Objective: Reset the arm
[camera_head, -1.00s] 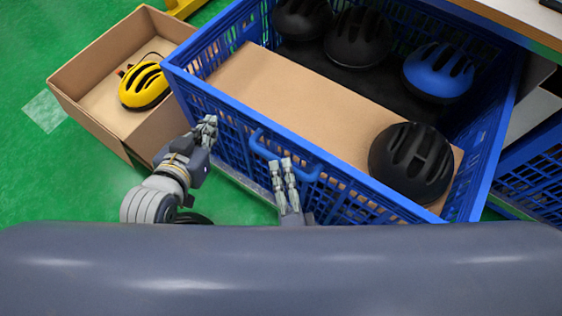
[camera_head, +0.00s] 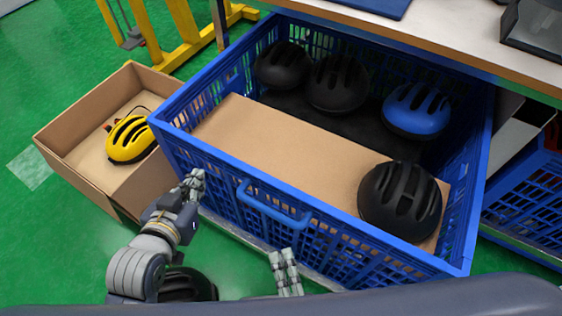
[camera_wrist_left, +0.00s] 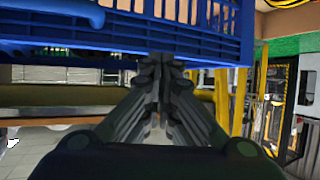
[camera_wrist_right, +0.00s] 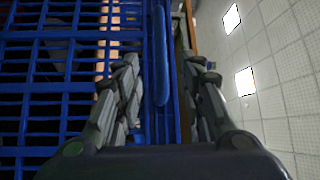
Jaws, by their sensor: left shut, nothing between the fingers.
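My left gripper (camera_head: 194,182) is beside the near-left wall of the blue crate (camera_head: 215,165), outside it. Its fingers meet at the tips in the left wrist view (camera_wrist_left: 160,75), with nothing between them. My right gripper (camera_head: 284,264) is outside the crate's near wall, below the blue handle (camera_head: 272,205) in the head view. In the right wrist view its fingers (camera_wrist_right: 163,85) stand apart and look empty, with the crate wall and handle (camera_wrist_right: 161,55) showing beyond them. Most of the right arm is hidden in the head view.
The crate holds black helmets (camera_head: 400,200), a blue helmet (camera_head: 417,110) and a cardboard box (camera_head: 270,140). An open cardboard box (camera_head: 75,110) with a yellow helmet (camera_head: 131,139) stands left. A table (camera_head: 440,40) is behind, a yellow frame (camera_head: 185,25) at back left. Green floor (camera_head: 60,230) is free at left.

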